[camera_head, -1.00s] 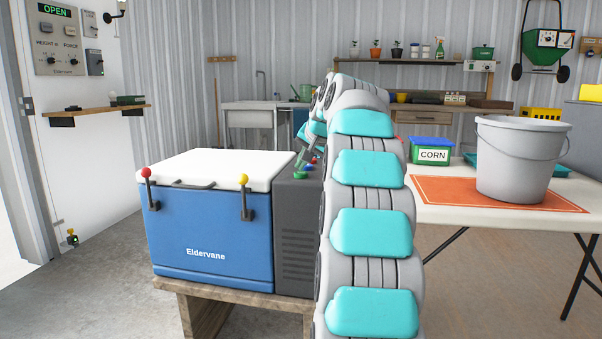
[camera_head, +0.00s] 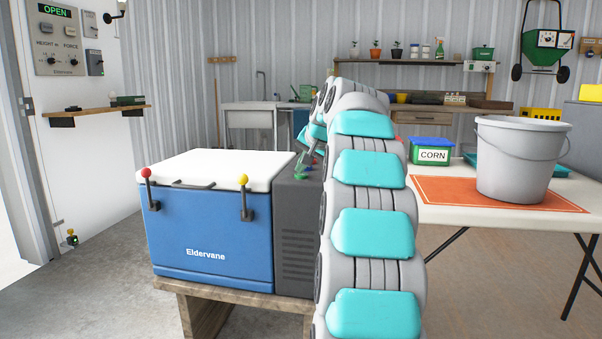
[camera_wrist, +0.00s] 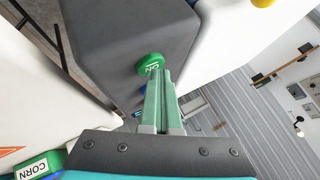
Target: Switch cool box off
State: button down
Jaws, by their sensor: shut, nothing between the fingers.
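The cool box (camera_head: 205,240) is blue with a white lid and the word Eldervane on its front. A dark grey unit (camera_head: 297,235) is joined to its right side; it also fills the upper middle of the wrist view (camera_wrist: 110,45). A round green button (camera_wrist: 150,64) with white lettering is on the grey unit's top. My gripper (camera_wrist: 160,73) is shut and empty, its green fingertips right at the green button's edge; I cannot tell if they touch. A bit of blue (camera_wrist: 137,113) shows beside the fingers, mostly hidden. In the head view my arm hides part of the unit's top.
A red-knobbed latch (camera_head: 147,175) and a yellow-knobbed latch (camera_head: 243,182) stand on the cool box front. To the right, a table (camera_head: 440,205) holds a grey bucket (camera_head: 515,160) and a CORN box (camera_head: 432,152).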

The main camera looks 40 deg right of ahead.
aim_at(301, 176)
jog(key=shift+r+p, duration=0.4)
jog(key=shift+p, duration=0.1)
notch_tip(301, 176, up, 6)
jog(key=p, duration=0.5)
jog(key=shift+a, duration=0.1)
